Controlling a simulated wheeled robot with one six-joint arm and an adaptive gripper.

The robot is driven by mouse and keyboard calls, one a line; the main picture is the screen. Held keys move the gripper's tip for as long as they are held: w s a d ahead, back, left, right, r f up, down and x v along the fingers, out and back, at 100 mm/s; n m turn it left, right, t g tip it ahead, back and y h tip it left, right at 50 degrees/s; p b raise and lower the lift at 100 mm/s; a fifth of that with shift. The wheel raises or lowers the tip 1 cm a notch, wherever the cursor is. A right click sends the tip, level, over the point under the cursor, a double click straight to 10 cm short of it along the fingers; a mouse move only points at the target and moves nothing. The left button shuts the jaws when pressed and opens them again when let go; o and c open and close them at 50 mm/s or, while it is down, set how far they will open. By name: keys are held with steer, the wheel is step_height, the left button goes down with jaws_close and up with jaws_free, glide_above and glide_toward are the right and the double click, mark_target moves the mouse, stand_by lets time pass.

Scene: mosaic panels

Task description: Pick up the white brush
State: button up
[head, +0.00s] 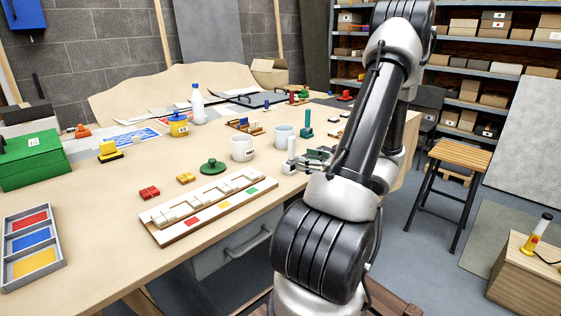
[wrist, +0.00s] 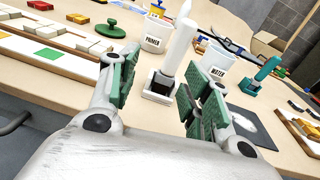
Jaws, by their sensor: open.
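The white brush (wrist: 180,48) stands upright in a small light holder (wrist: 158,88) with a dark slot, near the table's front edge. In the head view the white brush (head: 291,150) stands just left of my gripper (head: 316,157). In the wrist view my gripper (wrist: 165,82) is open, with its green-padded fingers on either side of the brush and its holder, which are farther out. Nothing is between the pads, and I see no contact with the brush. The arm hides part of the table on the right in the head view.
A teal brush (head: 306,120) stands in its own holder behind. A white PRIMER pot (head: 242,149) and a WATER pot (head: 284,136) stand close by. A mosaic tray (head: 205,207) and a green round-knobbed piece (head: 213,167) lie to the left.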

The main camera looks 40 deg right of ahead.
mark_target(294, 146)
steer(key=shift+m+t+h, duration=0.6)
steer(key=shift+m+h, duration=0.1)
steer(key=shift+m, duration=0.1)
steer(key=w, duration=0.3)
steer(key=w+r, duration=0.1)
steer(key=w, duration=0.2)
steer(key=w+r, duration=0.1)
steer(key=w, duration=0.1)
steer(key=shift+w+d, duration=0.4)
jaws_close()
